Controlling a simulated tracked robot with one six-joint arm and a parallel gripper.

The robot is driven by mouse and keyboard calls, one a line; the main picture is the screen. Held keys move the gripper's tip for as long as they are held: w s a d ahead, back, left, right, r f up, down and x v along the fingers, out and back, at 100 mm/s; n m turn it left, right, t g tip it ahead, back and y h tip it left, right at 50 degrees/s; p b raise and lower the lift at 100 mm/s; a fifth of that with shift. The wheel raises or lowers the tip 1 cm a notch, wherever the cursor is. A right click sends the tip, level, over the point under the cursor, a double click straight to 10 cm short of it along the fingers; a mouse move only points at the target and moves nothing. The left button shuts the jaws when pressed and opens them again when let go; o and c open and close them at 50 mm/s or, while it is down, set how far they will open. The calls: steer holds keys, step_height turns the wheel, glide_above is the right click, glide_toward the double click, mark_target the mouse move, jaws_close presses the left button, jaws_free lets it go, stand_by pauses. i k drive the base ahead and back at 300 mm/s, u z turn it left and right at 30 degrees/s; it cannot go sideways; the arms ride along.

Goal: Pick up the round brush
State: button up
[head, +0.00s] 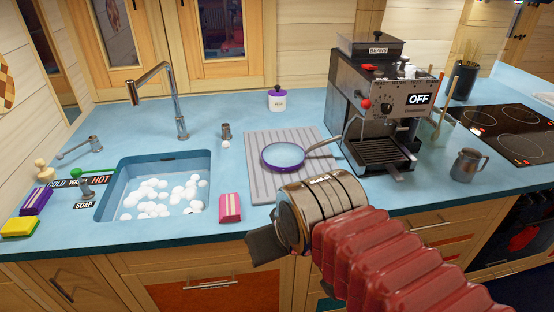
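A small pale wooden piece with a round knob (44,171) stands on the far left of the counter, behind a purple block; it looks like the round brush, but its bristles are not clearly visible. My gripper (262,246) is in front of the counter's front edge, right of the sink and far from that piece. Its dark fingers point left. I see nothing held, but the gap between the fingers is not clear from this angle.
The sink (108,192) holds several white foam balls, with a tall tap (180,110) behind. A purple block (35,201), yellow sponge (20,227) and soap dispenser (82,187) are at left. A pink block (230,208), blue pan (283,156) and coffee machine (385,105) are rightward.

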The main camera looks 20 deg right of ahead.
mark_target(46, 174)
steer(key=u, duration=2.9)
steer(key=i, duration=1.05)
